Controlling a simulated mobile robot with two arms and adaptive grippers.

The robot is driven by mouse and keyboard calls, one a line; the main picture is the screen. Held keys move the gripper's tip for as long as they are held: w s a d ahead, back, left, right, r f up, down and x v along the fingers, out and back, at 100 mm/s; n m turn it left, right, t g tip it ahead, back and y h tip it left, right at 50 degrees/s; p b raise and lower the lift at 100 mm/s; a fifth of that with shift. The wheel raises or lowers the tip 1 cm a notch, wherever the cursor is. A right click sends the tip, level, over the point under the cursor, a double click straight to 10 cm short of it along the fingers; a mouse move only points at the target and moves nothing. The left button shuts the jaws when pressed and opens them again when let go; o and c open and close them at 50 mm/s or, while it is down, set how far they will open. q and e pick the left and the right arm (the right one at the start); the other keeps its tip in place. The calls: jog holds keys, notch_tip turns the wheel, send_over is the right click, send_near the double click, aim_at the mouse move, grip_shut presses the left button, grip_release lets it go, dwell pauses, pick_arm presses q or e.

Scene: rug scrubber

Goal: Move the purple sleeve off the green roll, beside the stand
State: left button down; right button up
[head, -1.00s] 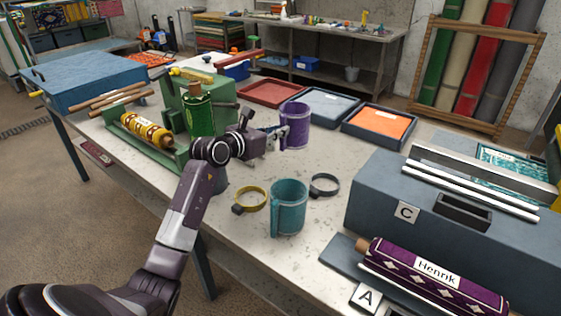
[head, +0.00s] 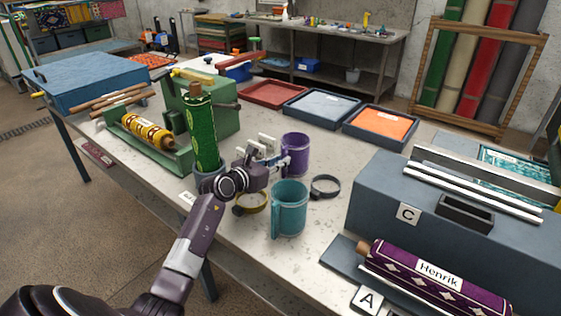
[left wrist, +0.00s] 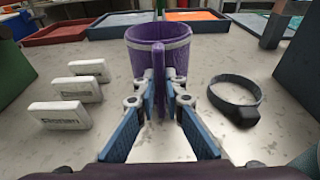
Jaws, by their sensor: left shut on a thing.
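The purple sleeve (head: 296,153), an open cylinder with a thin fin down its side, is upright to the right of the green roll (head: 203,130). The roll stands bare in a grey stand (head: 208,184), whose lower part is partly hidden by my arm. My left gripper (head: 281,161) is shut on the sleeve's fin. The left wrist view shows the sleeve (left wrist: 175,52) straight ahead, its fin between the fingertips (left wrist: 159,100). Whether its base touches the table is hard to tell. My right gripper is not in view.
A teal sleeve (head: 290,210) stands close in front of the gripper. A yellow ring clamp (head: 252,204) and a black one (head: 325,186) lie nearby. Small white cards (left wrist: 65,115) stand left of the purple sleeve. Trays (head: 321,107) line the back; a grey box (head: 430,200) is at right.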

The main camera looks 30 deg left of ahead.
pick_arm(q)
jog(key=shift+f, duration=0.15)
jog(key=c, duration=2)
grip_release()
jog(key=shift+r, duration=0.25)
jog(key=v, duration=1.2)
jog(key=shift+d, duration=0.1)
